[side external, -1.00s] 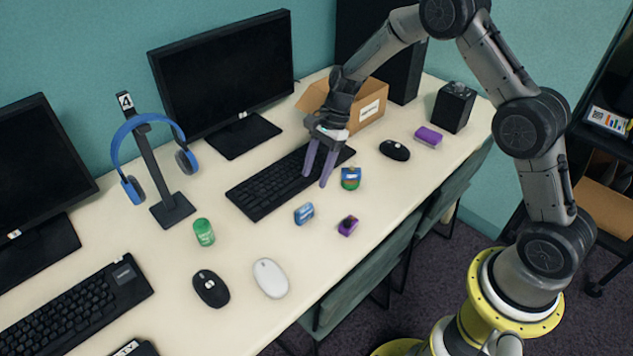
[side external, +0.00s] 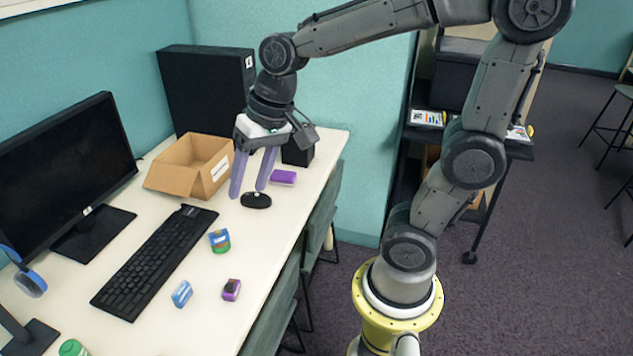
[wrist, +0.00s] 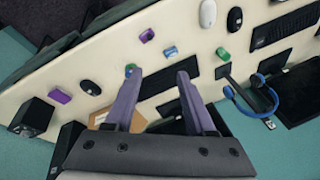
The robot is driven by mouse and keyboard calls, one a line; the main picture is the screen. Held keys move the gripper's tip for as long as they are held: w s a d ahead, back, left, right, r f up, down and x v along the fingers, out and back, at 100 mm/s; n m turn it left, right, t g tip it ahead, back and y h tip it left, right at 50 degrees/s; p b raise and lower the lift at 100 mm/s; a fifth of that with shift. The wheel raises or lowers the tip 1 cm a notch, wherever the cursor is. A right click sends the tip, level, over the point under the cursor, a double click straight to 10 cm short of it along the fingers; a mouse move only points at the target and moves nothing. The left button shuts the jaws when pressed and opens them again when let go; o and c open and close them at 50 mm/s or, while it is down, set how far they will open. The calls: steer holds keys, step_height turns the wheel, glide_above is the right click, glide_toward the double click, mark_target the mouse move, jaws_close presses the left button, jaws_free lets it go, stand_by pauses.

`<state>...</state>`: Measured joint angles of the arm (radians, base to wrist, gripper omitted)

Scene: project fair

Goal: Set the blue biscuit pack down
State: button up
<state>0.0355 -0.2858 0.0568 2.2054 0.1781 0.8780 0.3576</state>
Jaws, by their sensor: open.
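A small blue pack (side external: 182,293) with a pale label lies on the white table, right of the keyboard; it also shows in the wrist view (wrist: 170,51). A second small blue item with a yellow patch (side external: 219,237) sits against or on something green (side external: 222,248), nearer my gripper. I cannot tell which of the two is the biscuit pack. My gripper (side external: 247,192) is open and empty, its fingers pointing down above the table by the black mouse. It touches neither blue item. In the wrist view nothing is between the fingers (wrist: 158,76).
A black mouse (side external: 256,201) is just below my gripper, with a purple block (side external: 283,177) behind it. An open cardboard box (side external: 187,168) stands to the left. A small purple item (side external: 231,289) lies near the front edge. A keyboard (side external: 155,260) fills the middle.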

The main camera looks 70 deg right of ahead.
steer(key=s+d+n+t+h, duration=0.1)
steer(key=s+n, duration=0.4)
steer(key=s, duration=0.6)
steer(key=shift+s+d+r+n+t, duration=0.15)
steer(key=shift+d+r+n+t, duration=0.15)
steer(key=shift+d+t, duration=0.25)
